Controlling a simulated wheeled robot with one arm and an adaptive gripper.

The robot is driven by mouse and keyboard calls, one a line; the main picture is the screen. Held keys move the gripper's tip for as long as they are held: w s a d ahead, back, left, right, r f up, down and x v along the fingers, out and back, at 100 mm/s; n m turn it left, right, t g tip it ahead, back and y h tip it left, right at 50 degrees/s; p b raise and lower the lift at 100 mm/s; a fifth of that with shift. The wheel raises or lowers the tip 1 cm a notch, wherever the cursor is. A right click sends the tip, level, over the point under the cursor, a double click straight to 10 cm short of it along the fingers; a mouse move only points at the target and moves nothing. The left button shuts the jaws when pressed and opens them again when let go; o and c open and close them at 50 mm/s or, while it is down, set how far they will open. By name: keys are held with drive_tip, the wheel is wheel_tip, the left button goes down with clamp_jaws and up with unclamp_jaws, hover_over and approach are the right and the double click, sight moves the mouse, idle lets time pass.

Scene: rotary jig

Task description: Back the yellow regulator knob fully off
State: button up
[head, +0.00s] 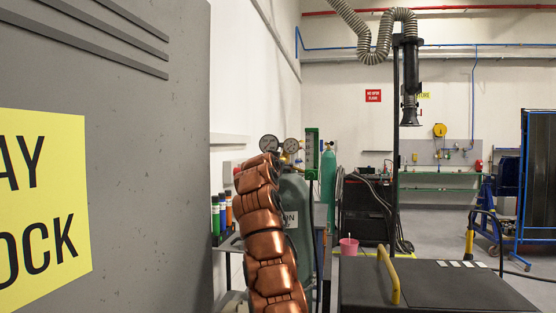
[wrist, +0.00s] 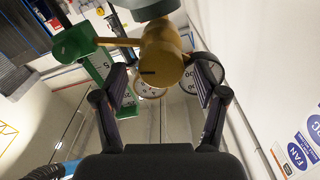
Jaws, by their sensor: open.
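The yellow regulator knob (wrist: 160,54) is close ahead in the wrist view, with a short dark mark on its face. My gripper (wrist: 160,72) is open, with one dark finger on each side of the knob. I cannot tell whether either finger touches it. Two round gauges are beside the knob, one (wrist: 151,94) partly hidden behind it and the other (wrist: 207,74) partly behind the right finger. They also show in the head view (head: 270,144), above my copper-coloured arm. My gripper and the knob do not show clearly there.
A green flowmeter (wrist: 94,62) stands left of the knob in the wrist view, and right of the gauges in the head view (head: 312,152). A grey cabinet (head: 150,130) fills the head view's left side. A dark-topped bench (head: 430,288) with a yellow handle stands at right.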

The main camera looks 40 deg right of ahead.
drive_tip(key=shift+w+d+p, duration=0.4)
drive_tip(key=shift+w+d, duration=0.05)
drive_tip(key=shift+d, duration=0.15)
drive_tip(key=c, duration=1.1)
drive_tip(key=shift+c, duration=0.2)
